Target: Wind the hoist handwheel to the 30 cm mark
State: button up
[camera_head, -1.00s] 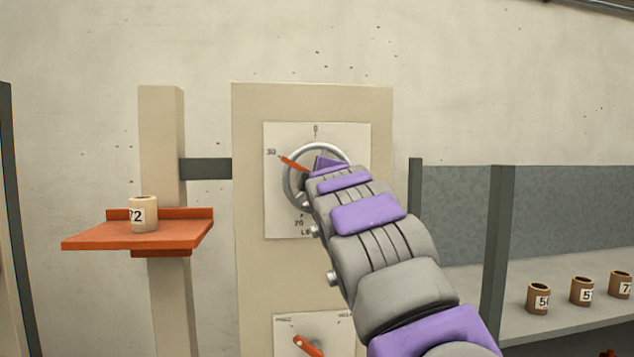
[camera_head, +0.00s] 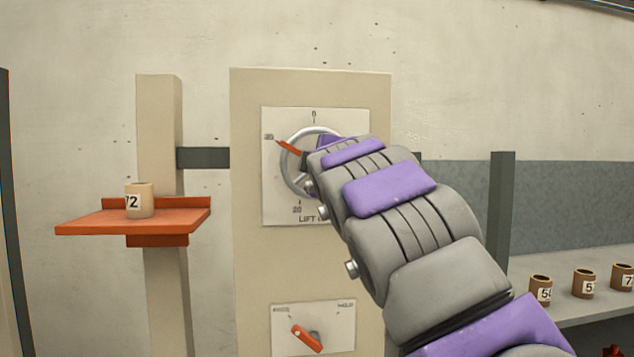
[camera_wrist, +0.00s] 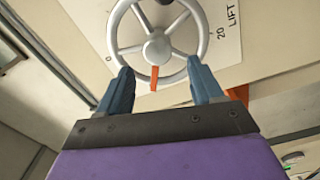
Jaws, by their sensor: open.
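The hoist handwheel (camera_head: 285,178) is a grey spoked ring on a white dial plate (camera_head: 275,208) fixed to a beige panel. Its orange pointer (camera_head: 289,147) points up-left, close to the 30 mark in the head view. My gripper (camera_wrist: 160,82) is open, with one blue finger at each side of the wheel's near rim. I cannot tell whether the fingers touch the rim. In the head view my arm covers the wheel's right side and the gripper.
An orange lift platform (camera_head: 90,222) carries a cup labelled 72 (camera_head: 140,201) beside the beige post. A second dial with an orange lever (camera_head: 306,338) is below the handwheel. Several brown labelled cups (camera_head: 583,284) stand on a shelf at right.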

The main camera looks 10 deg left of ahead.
jog(key=b+v, duration=0.3)
jog(key=v, duration=0.9)
jog(key=shift+b, duration=0.4)
jog(key=shift+s, duration=0.1)
